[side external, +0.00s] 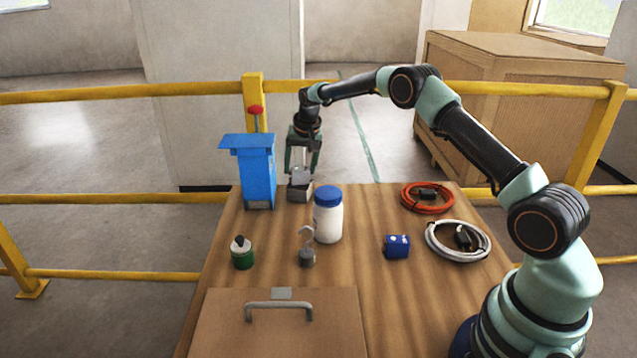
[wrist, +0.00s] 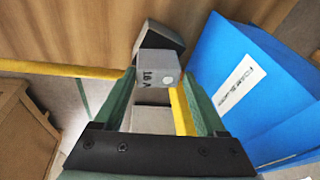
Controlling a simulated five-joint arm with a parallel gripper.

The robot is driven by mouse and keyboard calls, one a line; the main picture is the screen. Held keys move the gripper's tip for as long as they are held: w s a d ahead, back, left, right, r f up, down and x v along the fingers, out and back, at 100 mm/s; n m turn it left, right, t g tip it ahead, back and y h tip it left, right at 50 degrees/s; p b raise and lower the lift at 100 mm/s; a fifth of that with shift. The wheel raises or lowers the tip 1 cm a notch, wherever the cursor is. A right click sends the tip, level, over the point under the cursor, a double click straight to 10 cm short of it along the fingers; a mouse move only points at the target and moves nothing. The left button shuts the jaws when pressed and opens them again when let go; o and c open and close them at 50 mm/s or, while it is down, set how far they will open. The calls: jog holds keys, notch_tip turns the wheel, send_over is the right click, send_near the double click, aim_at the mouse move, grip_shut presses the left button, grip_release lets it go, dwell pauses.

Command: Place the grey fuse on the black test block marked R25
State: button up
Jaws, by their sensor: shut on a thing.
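My gripper (side external: 301,168) points down over the far left of the wooden table. It is shut on a light grey, box-shaped fuse (side external: 300,175), with a finger on either side. In the wrist view the fuse (wrist: 158,75) shows dark lettering and a pale round spot between the fingertips (wrist: 158,82). A dark block (side external: 299,194) is directly below the fuse; its dark face (wrist: 160,38) shows just past the fuse in the wrist view. I cannot read R25 on it, and I cannot tell whether fuse and block touch.
A blue stand (side external: 257,180) with a red knob is close left of my gripper. A white bottle with blue lid (side external: 328,216) is in front. A hook weight (side external: 307,256), green jar (side external: 242,256), blue cube (side external: 397,247), cable coils (side external: 427,208) and handled case (side external: 270,335) lie nearer.

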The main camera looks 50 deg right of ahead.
jog(key=shift+f, duration=0.15)
jog(key=o, duration=1.3)
jog(key=shift+o, duration=0.2)
